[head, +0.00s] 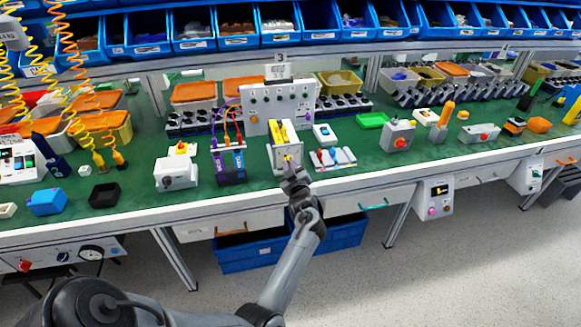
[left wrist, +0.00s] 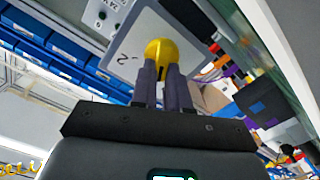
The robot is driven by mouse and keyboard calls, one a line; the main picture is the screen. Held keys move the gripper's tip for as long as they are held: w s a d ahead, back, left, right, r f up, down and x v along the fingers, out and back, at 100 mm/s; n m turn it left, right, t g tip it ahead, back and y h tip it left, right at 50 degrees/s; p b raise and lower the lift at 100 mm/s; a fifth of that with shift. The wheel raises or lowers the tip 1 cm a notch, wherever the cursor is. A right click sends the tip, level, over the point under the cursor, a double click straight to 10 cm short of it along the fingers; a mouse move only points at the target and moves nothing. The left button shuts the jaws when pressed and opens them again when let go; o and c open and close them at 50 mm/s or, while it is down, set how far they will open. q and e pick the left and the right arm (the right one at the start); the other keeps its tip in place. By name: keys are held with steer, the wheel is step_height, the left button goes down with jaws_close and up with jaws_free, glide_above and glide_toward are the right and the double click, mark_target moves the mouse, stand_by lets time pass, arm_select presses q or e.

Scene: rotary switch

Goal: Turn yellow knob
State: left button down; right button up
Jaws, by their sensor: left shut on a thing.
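The yellow knob (left wrist: 160,50) sits on the face of a light grey box in the left wrist view. In the head view the box (head: 279,163) stands near the front edge of the green bench, and the knob is small and mostly hidden by my gripper. My left gripper (left wrist: 162,72) has its two dark fingers at the knob, one on each side, shut on it. In the head view the left gripper (head: 289,168) reaches the front of the box from below. My right gripper is not in view.
A blue-black unit with cables (head: 230,165) stands left of the box. A small panel with red and blue parts (head: 333,158) lies to its right. A tall white control panel (head: 279,106) stands behind.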

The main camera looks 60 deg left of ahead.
arm_select(q)
steer(key=shift+s+f+n+b, duration=0.1)
steer(key=shift+n+b, duration=0.3)
steer(key=shift+n, duration=1.2)
steer(key=c, duration=1.1)
jaws_free()
steer(key=shift+d, duration=0.1)
